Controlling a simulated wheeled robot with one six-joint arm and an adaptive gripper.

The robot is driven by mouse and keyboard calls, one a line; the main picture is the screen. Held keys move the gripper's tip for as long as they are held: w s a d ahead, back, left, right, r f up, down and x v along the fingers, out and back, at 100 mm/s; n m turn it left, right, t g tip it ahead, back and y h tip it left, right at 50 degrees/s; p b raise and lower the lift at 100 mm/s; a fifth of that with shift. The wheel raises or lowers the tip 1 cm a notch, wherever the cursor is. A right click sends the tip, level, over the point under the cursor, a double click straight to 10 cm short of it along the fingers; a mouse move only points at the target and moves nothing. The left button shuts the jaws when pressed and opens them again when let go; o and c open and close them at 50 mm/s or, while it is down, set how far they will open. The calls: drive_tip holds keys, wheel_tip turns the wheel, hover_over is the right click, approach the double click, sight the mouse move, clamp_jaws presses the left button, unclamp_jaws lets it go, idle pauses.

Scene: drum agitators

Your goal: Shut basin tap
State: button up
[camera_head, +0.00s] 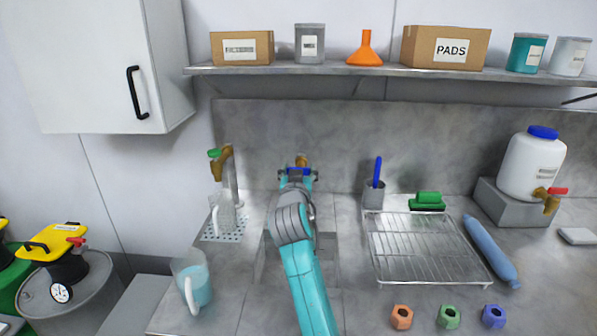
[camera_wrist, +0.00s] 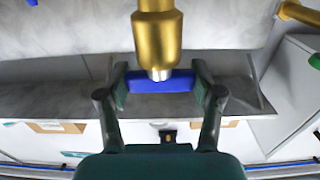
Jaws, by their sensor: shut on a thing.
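The basin tap (camera_head: 301,160) stands at the back of the counter behind the sink basin (camera_head: 325,262). Its brass body (camera_wrist: 158,28) fills the top middle of the wrist view. Its blue handle (camera_wrist: 160,82) lies crosswise in front of the brass body. My gripper (camera_head: 298,175) is at the tap, with one finger at each end of the blue handle. In the wrist view my gripper (camera_wrist: 161,88) is shut on this handle. My arm hides much of the basin and the tap's lower part in the head view. Whether water runs is hidden.
A brass tap with a green handle (camera_head: 214,153) stands left, over a clear jug (camera_head: 222,215) on a drip grate. A mug (camera_head: 193,283) stands front left. A wire rack (camera_head: 425,248) and pen cup (camera_head: 374,195) are right. A shelf (camera_head: 390,71) runs above.

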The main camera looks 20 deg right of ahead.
idle(0.3)
drive_tip(key=o, duration=1.2)
drive_tip(key=shift+c, duration=0.2)
drive_tip(key=v, duration=1.2)
drive_tip(key=shift+a, duration=0.1)
